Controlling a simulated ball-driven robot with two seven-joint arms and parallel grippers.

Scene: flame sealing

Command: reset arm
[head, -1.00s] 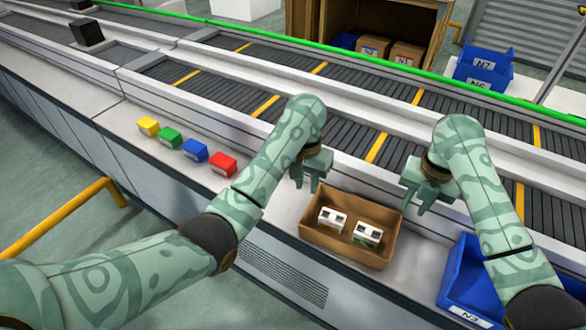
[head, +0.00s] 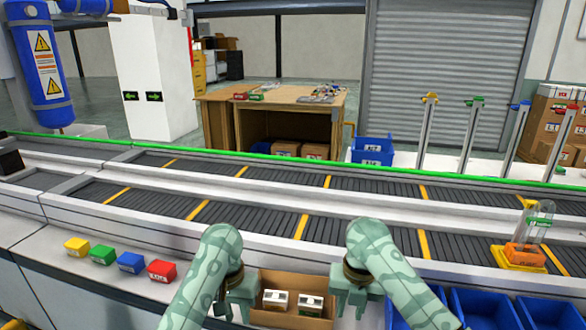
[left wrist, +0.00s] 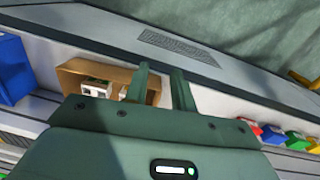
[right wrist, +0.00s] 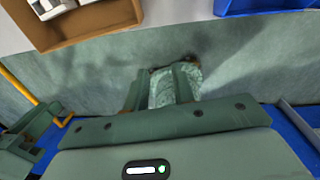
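My left gripper (head: 236,306) is at the left side of the brown open box (head: 292,279) in the head view. In the left wrist view its two fingers (left wrist: 162,85) are apart with nothing between them. My right gripper (head: 349,303) is at the right side of the box. In the right wrist view its fingers (right wrist: 161,88) are also apart and empty. Two white cartons, one left (head: 276,299) and one right (head: 311,304), sit in the box. The grippers partly cover the box's sides.
Yellow (head: 76,247), green (head: 103,254), blue (head: 130,262) and red (head: 162,271) blocks line the counter at left. Blue bins (head: 481,308) stand at right. The conveyor (head: 262,207) runs behind. An orange item on a yellow base (head: 520,259) stands at far right.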

